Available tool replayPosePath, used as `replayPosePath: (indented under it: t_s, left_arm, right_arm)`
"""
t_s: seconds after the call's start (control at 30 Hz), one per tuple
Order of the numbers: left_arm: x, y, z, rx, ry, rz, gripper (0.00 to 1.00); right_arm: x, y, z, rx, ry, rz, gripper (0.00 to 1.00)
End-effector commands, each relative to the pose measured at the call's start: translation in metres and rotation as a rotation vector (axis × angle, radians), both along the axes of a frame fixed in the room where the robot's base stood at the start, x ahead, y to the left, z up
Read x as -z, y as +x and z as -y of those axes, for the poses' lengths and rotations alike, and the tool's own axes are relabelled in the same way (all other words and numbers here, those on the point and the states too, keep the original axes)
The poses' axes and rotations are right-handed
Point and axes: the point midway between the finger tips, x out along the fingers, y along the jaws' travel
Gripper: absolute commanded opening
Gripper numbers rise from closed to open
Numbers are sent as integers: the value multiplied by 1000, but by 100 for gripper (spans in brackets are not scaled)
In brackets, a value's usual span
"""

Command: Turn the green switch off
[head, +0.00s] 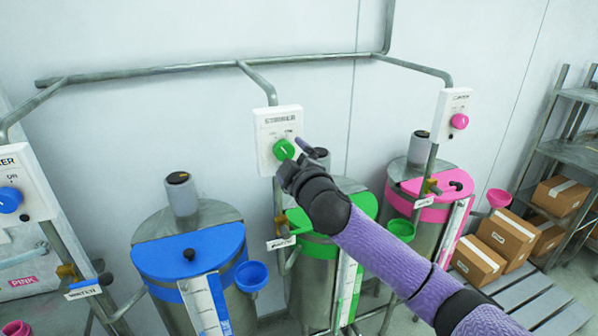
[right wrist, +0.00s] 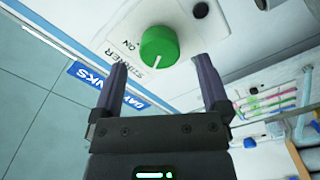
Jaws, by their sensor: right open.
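The green switch is a round green knob (head: 284,149) on a white box (head: 266,126) labelled STIRRER on the wall. My right gripper (head: 305,149) is at the knob's right side in the head view. In the right wrist view, the green knob (right wrist: 158,46) lies ahead of and between the two open fingers (right wrist: 160,70). The fingers look apart from it, and nothing is held. A white line on the knob points toward the gripper in that view, and the word ON is printed left of the knob. My left gripper is not in view.
A blue knob (head: 9,200) is on a box at the left, a pink knob (head: 459,121) on a box at the right. Drums with blue (head: 188,252), green and pink lids stand below. Grey pipes (head: 160,70) run along the wall. Cardboard boxes (head: 508,231) lie at right.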

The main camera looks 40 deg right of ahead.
Motion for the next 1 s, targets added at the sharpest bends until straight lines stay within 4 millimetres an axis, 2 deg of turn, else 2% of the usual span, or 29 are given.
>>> replayPosePath:
  t_s: [0.1,0.3,0.43,0.8,0.87,0.9,0.97,1.0]
  left_arm:
    - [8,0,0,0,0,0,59]
    - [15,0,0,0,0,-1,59]
    - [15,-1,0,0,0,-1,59]
    - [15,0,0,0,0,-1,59]
    - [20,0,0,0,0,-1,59]
    - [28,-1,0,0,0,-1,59]
    - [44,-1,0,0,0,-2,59]
    - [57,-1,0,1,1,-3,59]
  right_arm:
    - [4,-27,-7,-3,-2,-2,96]
    - [3,-60,-14,-1,0,-2,96]
    - [1,-66,-16,-1,0,-1,96]
    - [1,-65,-16,0,1,-2,96]
    - [15,-64,-13,6,12,-19,96]
    - [35,-62,-10,13,28,-45,96]
    - [83,-59,-3,32,69,-109,96]
    - [125,-58,2,47,105,-164,96]
